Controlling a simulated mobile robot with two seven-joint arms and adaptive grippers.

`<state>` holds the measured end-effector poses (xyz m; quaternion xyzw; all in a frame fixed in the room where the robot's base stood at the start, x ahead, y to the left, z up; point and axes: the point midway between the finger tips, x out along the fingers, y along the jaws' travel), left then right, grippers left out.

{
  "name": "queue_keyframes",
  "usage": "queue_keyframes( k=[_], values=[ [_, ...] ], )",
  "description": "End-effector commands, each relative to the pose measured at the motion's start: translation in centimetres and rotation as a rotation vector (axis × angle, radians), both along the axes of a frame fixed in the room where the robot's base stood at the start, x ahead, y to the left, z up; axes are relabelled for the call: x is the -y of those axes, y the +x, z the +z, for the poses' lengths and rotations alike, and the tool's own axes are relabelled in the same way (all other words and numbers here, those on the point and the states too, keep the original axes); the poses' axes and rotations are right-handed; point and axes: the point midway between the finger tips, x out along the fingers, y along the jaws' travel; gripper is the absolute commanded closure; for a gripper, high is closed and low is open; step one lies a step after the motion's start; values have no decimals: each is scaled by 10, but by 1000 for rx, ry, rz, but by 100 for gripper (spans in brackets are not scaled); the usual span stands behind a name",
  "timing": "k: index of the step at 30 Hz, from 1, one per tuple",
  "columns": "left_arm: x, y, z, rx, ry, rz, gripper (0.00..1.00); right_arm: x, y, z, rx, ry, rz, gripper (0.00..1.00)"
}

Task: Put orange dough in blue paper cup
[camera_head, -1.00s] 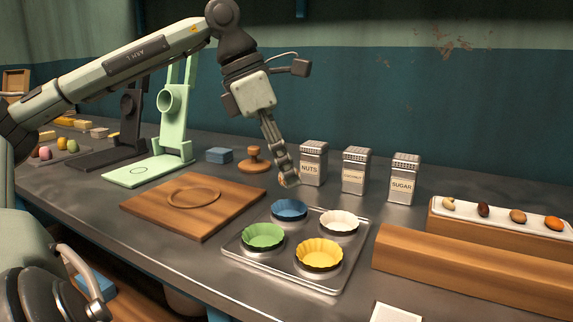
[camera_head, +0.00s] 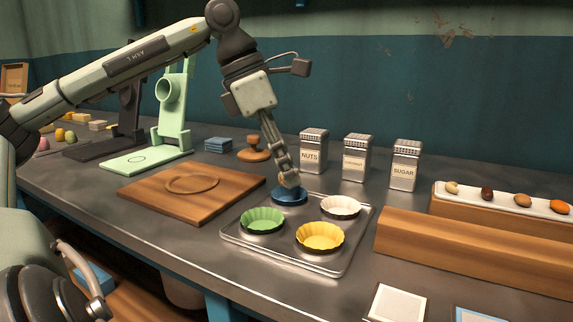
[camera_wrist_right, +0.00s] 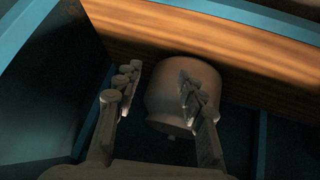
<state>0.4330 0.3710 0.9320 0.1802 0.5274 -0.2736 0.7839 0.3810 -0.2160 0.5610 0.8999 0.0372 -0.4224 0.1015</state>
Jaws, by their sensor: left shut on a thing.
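The blue paper cup (camera_head: 289,197) sits in the back left place of the metal tray (camera_head: 335,268) in the head view. My left gripper (camera_head: 289,181) points down right over this cup and hides part of it. Its fingers are shut on a small piece, which I take for the orange dough; the fingers hide it almost wholly, so its colour is unclear. I cannot tell whether it touches the cup. My right gripper (camera_wrist_right: 157,74) shows in the right wrist view, open and empty, with a rounded pale pot (camera_wrist_right: 168,110) beyond its fingers.
Green (camera_head: 262,221), yellow (camera_head: 320,236) and white (camera_head: 341,206) cups share the tray. A wooden board (camera_head: 225,201) lies left. Nuts (camera_head: 313,159), middle (camera_head: 356,158) and sugar (camera_head: 404,166) shakers stand behind. A wooden block (camera_head: 470,262) is right. Coloured dough pieces (camera_head: 60,135) lie far left.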

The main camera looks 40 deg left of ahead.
Motion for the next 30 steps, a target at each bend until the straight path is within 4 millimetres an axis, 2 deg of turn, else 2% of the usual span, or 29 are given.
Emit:
queue_keyframes(
  k=[15, 30],
  values=[
    [0, 0, -9, 1, -1, 0, 95, -28, 28, 22, 172, 61, 53, 60],
    [0, 0, -10, 1, -1, 0, 95, -31, 31, 26, 194, 68, 60, 60]
  ],
)
